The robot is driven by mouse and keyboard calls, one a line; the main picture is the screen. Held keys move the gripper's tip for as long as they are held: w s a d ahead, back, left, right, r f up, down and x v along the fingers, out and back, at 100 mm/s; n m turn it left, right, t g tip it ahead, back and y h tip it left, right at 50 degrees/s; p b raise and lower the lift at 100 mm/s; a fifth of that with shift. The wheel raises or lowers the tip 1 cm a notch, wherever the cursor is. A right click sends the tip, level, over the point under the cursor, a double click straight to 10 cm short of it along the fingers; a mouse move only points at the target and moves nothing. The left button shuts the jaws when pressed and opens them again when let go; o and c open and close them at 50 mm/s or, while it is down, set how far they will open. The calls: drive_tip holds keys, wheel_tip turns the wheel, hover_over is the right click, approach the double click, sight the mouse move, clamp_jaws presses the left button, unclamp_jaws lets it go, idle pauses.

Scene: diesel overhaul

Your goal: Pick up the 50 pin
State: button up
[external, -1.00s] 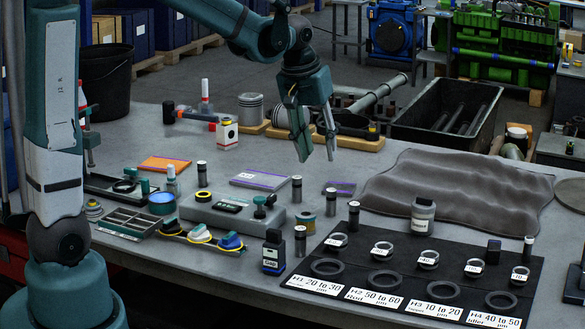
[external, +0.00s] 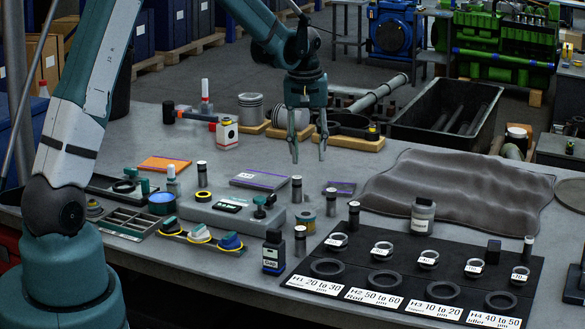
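Several small grey pins with dark and white tops stand upright on the table. My gripper (external: 308,155) is open and empty, pointing down above the table behind the pins.
The black board (external: 410,268) holds several rings and label cards. A black bin (external: 447,112) stands at the back.

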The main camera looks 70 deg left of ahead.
drive_tip(key=n+p, duration=0.2)
hover_over(297, 177)
drive_tip(key=shift+g, duration=0.3)
wheel_tip(297, 177, down, 5)
drive_tip(key=shift+r, duration=0.1)
drive_tip(key=shift+f, duration=1.35)
drive_tip(key=shift+f, duration=0.1)
drive_tip(key=shift+f+p, duration=0.45)
drive_tip(key=shift+f, duration=2.05)
drive_tip(key=c, duration=1.1)
